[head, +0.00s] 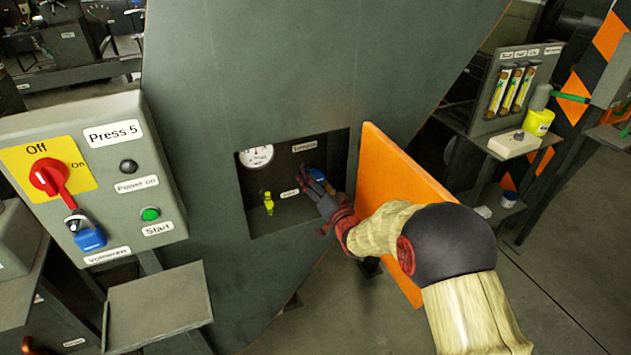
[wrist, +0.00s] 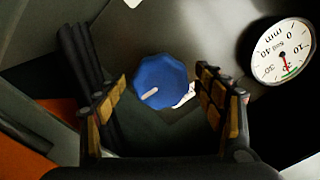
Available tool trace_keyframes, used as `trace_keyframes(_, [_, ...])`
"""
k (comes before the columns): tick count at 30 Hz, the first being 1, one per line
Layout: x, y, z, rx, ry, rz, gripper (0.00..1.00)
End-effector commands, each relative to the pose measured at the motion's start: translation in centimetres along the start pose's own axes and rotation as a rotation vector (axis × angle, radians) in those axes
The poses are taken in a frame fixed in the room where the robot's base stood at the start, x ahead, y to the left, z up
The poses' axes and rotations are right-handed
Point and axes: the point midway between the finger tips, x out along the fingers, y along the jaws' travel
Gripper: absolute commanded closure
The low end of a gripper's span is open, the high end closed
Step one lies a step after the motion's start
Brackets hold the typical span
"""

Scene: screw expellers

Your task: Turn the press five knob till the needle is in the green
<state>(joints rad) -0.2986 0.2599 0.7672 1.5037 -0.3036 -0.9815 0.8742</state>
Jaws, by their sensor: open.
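The blue knob (wrist: 160,81) is faceted with a white mark and sits inside the recess of the press. In the wrist view it lies between the two fingers of my gripper (wrist: 163,100), which is open, with space on both sides. In the head view my gripper (head: 318,186) reaches into the recess and partly hides the knob (head: 317,174). The round white gauge (wrist: 283,51) shows upside down at the right of the wrist view. Its red needle points down toward a short green band; I cannot tell if it lies within it. The gauge (head: 256,156) is small in the head view.
An orange door (head: 395,185) stands open right beside my arm. A yellow-green valve (head: 268,203) sits low in the recess. The Press 5 control box (head: 120,170) with a red switch is at left. A shelf with vials (head: 510,90) stands at right.

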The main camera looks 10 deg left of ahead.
Motion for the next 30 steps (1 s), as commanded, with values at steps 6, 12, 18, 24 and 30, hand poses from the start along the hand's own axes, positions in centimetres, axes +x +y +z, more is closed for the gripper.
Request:
trace_keyframes(6, [-0.5, 0.0, 0.0, 0.000, 0.000, 0.000, 0.30])
trace_keyframes(12, [-3.5, 0.0, -0.1, -0.001, 0.001, 0.001, 0.30])
trace_keyframes(18, [-7.6, 0.0, -0.1, 0.000, 0.001, 0.001, 0.30])
trace_keyframes(24, [-10.7, 0.0, -0.1, 0.000, 0.000, 0.001, 0.30])
trace_keyframes(30, [-11.9, 0.0, 0.0, 0.000, 0.000, 0.000, 0.30])
